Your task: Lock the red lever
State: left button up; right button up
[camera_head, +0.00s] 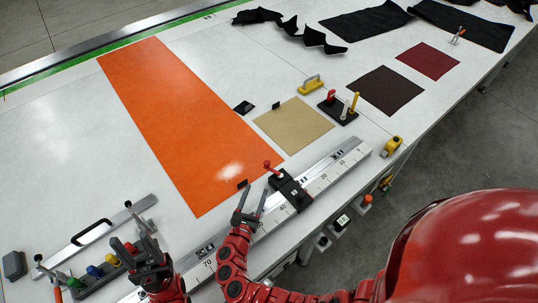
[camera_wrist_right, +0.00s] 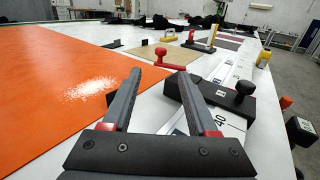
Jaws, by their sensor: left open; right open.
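The red lever (camera_head: 270,167) has a round red knob and stands on a black clamp block (camera_head: 291,188) that sits across the metal ruler. In the right wrist view the red lever (camera_wrist_right: 168,61) shows just beyond my fingertips, with the black block (camera_wrist_right: 220,98) to the right. My right gripper (camera_head: 253,193) is open and empty, a little to the left of the lever and short of it; it also shows in the wrist view (camera_wrist_right: 158,76). My left gripper (camera_head: 133,240) is open at the lower left, near the tool rack and away from the lever.
The long metal ruler (camera_head: 341,167) runs along the table's front edge. An orange sheet (camera_head: 170,115) and a tan sheet (camera_head: 293,125) lie behind it. A black stand with small handles (camera_head: 336,111) and a yellow tape (camera_head: 392,146) are further right. A rack with colored handles (camera_head: 93,280) is at lower left.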

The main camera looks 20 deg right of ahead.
aim_at(268, 161)
jog(key=b+x, duration=0.4)
jog(key=x, duration=1.1)
jog(key=shift+w+d+f, duration=0.1)
jog(key=shift+w+d, duration=0.05)
jog(key=shift+d, duration=0.1)
jog(key=shift+w+d, duration=0.15)
jog(key=shift+w, duration=0.15)
jog(key=shift+c, duration=0.3)
grip_shut()
